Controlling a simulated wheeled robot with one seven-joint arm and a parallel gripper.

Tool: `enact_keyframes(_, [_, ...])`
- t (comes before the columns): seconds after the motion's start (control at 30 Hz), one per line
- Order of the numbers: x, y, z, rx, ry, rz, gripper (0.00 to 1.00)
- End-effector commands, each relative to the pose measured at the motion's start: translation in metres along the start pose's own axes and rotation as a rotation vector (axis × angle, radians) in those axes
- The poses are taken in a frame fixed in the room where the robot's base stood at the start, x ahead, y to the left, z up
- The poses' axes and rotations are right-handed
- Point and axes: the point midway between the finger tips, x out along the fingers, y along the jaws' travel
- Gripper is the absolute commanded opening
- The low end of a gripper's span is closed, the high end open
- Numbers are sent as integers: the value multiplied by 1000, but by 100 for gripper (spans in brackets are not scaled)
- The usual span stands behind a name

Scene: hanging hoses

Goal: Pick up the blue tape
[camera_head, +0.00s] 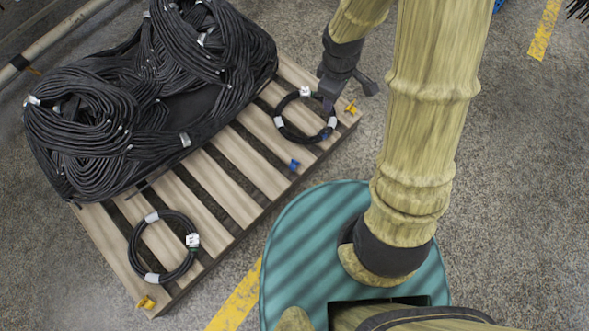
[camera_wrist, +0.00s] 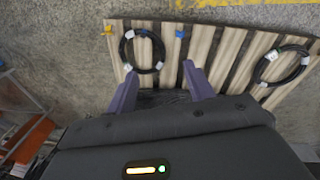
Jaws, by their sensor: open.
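The blue tape (camera_head: 294,164) is a small blue piece on the front edge of the wooden pallet, between two coiled hoses. It also shows in the wrist view (camera_wrist: 179,34), near the pallet's edge and beyond my fingertips. My gripper (camera_head: 328,101) is above the pallet's right end, over the right-hand hose coil, up and to the right of the tape in the head view. In the wrist view my two purple-grey fingers (camera_wrist: 160,72) stand wide apart with nothing between them. They do not touch the tape.
The wooden pallet (camera_head: 237,161) holds a big heap of black hoses (camera_head: 85,125) at the back. Single black coils lie at its right (camera_head: 284,130) and left (camera_head: 133,243). Yellow pieces sit at its right corner (camera_head: 351,107) and left corner (camera_head: 146,302).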

Motion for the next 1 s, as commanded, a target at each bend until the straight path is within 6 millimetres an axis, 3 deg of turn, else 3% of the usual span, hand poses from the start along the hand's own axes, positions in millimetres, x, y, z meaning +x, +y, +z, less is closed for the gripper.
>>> enact_keyframes(0.03, [42,-3,-9,-109,-8,-14,53])
enact_keyframes(0.4, [242,-30,-70,-949,15,-93,53])
enact_keyframes(0.53, [303,-46,-86,-1204,43,-114,53])
enact_keyframes(0.6, [324,-53,-92,-1300,57,-121,53])
enact_keyframes(0.7, [339,-58,-97,-1380,70,-125,53])
enact_keyframes(1.0, [338,-59,-98,-1400,73,-125,53])
